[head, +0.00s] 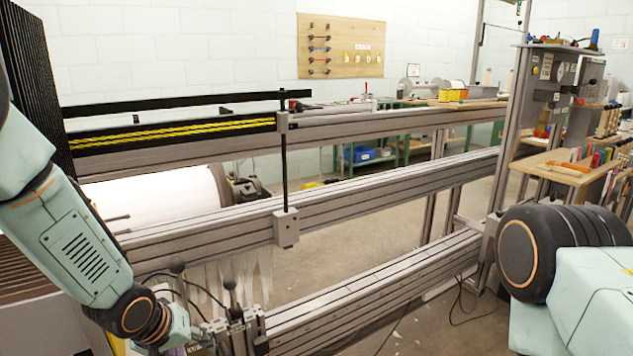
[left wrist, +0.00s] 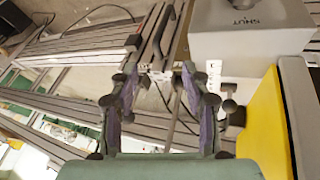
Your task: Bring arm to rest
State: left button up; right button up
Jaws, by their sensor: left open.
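My left arm comes in from the left in the head view and bends down to the lower edge, beside the front rail end of the loom frame. In the left wrist view my left gripper (left wrist: 160,95) is open, with nothing between its two fingers. Past the fingertips are a metal fitting with a dark lever (left wrist: 168,35) and a grey box (left wrist: 248,30) marked SHUT. I cannot tell whether the fingers touch the fitting. My right arm shows at the right of the head view, but its gripper is out of frame.
Long metal rails (head: 370,205) of the loom frame cross the head view. A white roll (head: 155,197) lies behind them, and pale threads (head: 235,275) hang near my left wrist. A yellow panel (left wrist: 262,125) stands close right of the left gripper. A wooden shelf (head: 560,168) is at right.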

pick_arm(q)
jog(key=s+f+m+g+p, duration=0.1)
jog(key=s+f+g+p, duration=0.1)
jog(key=s, duration=1.5)
jog(key=s+f+m+g+y+p, duration=0.1)
jog(key=s+f, duration=0.6)
jog(key=s, duration=1)
jog(key=m+g+p, duration=0.1)
jog(key=g+p, duration=0.1)
jog(key=p, duration=0.1)
jog(key=shift+d+f+y+p, duration=0.15)
jog(key=shift+d+y+p, duration=0.1)
jog(key=shift+y+p, duration=0.05)
jog(key=shift+c, duration=0.5)
jog(key=shift+c, duration=0.6)
jog(key=shift+s, duration=0.1)
